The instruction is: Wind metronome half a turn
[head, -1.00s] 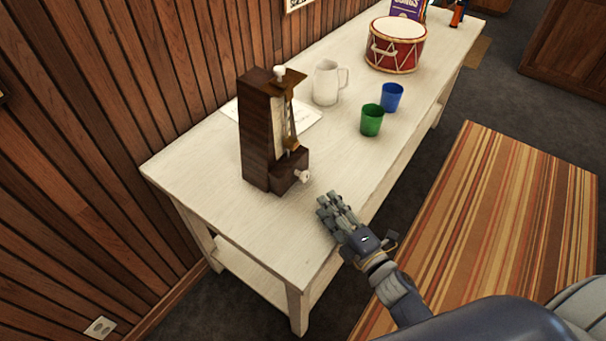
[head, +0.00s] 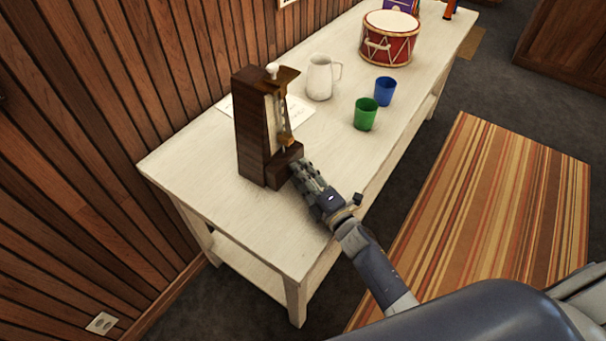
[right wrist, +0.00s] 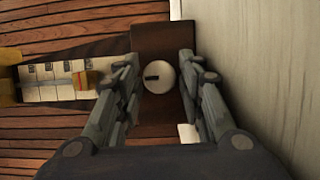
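The dark wooden metronome (head: 254,135) stands upright on the near end of the white table (head: 215,195). In the right wrist view its pale scale (right wrist: 50,82) lies at the left, and its round white winding key (right wrist: 160,77), with a dark slot, faces the camera. My right gripper (head: 301,169) is at the metronome's lower front and hides the key in the head view. In the right wrist view the right gripper's fingers (right wrist: 158,88) are open, one on each side of the key, with gaps between. My left gripper is not in view.
A paper sheet (head: 298,119) lies behind the metronome. A white mug (head: 320,78), a green cup (head: 366,114), a blue cup (head: 384,91) and a red drum (head: 388,48) stand farther along the table. The table's near front corner is clear. A striped rug (head: 490,220) lies on the floor.

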